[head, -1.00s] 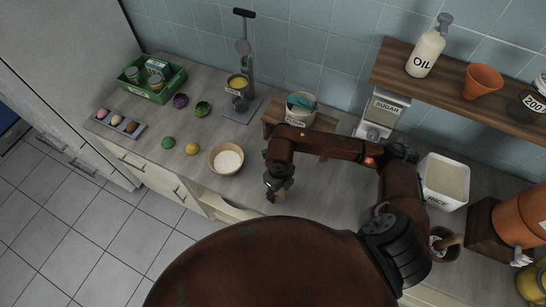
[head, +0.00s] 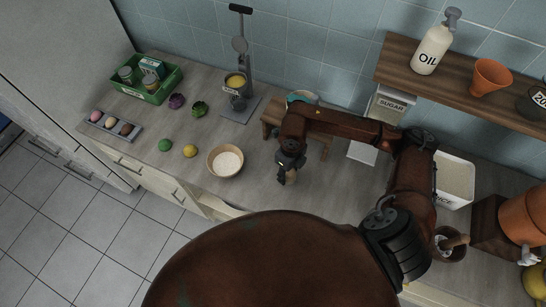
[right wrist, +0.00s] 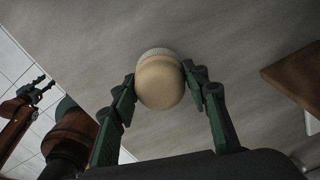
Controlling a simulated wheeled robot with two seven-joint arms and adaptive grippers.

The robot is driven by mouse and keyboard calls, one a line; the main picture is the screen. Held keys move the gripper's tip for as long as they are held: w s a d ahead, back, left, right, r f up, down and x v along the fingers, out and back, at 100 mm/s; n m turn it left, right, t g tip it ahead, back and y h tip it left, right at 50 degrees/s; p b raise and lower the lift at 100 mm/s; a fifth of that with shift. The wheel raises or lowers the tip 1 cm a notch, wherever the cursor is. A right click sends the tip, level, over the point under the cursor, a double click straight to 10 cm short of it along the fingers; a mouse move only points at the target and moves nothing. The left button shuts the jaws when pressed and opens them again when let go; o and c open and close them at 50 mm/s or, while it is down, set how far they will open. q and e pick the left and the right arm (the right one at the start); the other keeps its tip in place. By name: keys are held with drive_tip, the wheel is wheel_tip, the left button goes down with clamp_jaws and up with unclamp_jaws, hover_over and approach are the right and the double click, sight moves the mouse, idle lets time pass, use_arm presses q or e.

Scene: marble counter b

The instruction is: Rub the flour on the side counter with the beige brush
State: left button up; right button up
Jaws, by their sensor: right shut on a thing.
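My right gripper (head: 285,177) is over the counter, right of the wooden bowl. It is shut on the beige brush (head: 291,178). In the right wrist view, the brush's rounded beige end (right wrist: 160,82) sits between the two fingers (right wrist: 160,92), with a paler rim at its far side. Whether the brush touches the counter (head: 330,192) is unclear. I see no clear loose flour on the counter; my arm and body cover part of it. My left gripper (right wrist: 38,88) shows small at the left of the right wrist view, its opening unclear.
The bowl of white powder (head: 226,175) stands left of my right gripper. A wooden stand (head: 271,116) is behind it, under my forearm. A rice container (head: 455,180) and a mortar (head: 451,254) are at right. Green and yellow balls lie left of the bowl.

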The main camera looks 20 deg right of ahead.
drive_tip(key=shift+s+r, duration=0.2)
drive_tip(key=shift+r, duration=0.35)
drive_tip(key=shift+r+p, duration=0.6)
drive_tip(key=shift+r, duration=0.15)
drive_tip(key=shift+r+p, duration=0.75)
drive_tip(key=shift+r, duration=0.85)
